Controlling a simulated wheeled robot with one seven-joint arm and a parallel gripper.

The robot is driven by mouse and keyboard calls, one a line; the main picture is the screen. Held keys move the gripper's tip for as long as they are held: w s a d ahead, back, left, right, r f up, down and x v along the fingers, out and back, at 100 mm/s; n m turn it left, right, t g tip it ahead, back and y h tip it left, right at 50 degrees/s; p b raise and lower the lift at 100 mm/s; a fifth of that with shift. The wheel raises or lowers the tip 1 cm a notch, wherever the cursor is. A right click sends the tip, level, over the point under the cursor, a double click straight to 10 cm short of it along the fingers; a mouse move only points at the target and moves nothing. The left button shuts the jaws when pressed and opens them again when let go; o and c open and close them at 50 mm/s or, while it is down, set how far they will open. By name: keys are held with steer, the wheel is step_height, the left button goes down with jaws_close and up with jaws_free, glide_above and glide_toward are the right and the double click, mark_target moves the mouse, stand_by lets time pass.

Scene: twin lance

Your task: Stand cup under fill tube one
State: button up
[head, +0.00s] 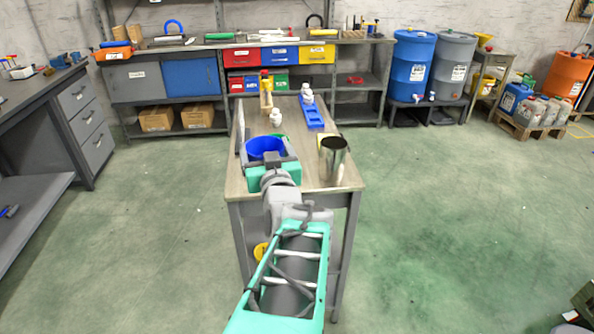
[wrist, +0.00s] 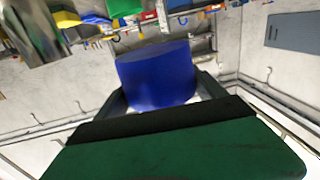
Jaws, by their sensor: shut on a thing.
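A blue cup (head: 265,146) is held over the near left part of the workbench in the head view. My gripper (head: 267,157) is shut on it, with a grey finger on each side. In the wrist view the blue cup (wrist: 156,77) sits between the two dark fingers of my gripper (wrist: 158,92). I cannot tell from the head view whether its base touches the bench or is above it. I cannot make out a fill tube marked one in either view.
A shiny metal cylinder (head: 333,158) stands on the bench (head: 318,179) right of the cup.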

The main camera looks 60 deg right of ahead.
steer(key=s+d+m+g+h+b, duration=0.1)
steer(key=s+d+m+g+h, duration=0.1)
steer(key=s+d, duration=0.35)
steer(key=w+d+f, duration=0.2)
steer(key=d+f, duration=0.1)
steer(key=w+d+f, duration=0.6)
steer(key=d, duration=0.1)
steer(key=shift+w+f, duration=0.25)
steer(key=shift+f, duration=0.05)
step_height(320, 180, down, 3)
steer(key=shift+r+b, duration=0.1)
steer(key=shift+b, duration=0.3)
steer(key=shift+f+b, duration=0.3)
steer(key=shift+f, duration=0.1)
steer(key=o, duration=1.5)
steer(key=shift+r, duration=0.1)
steer(key=shift+r, duration=0.1)
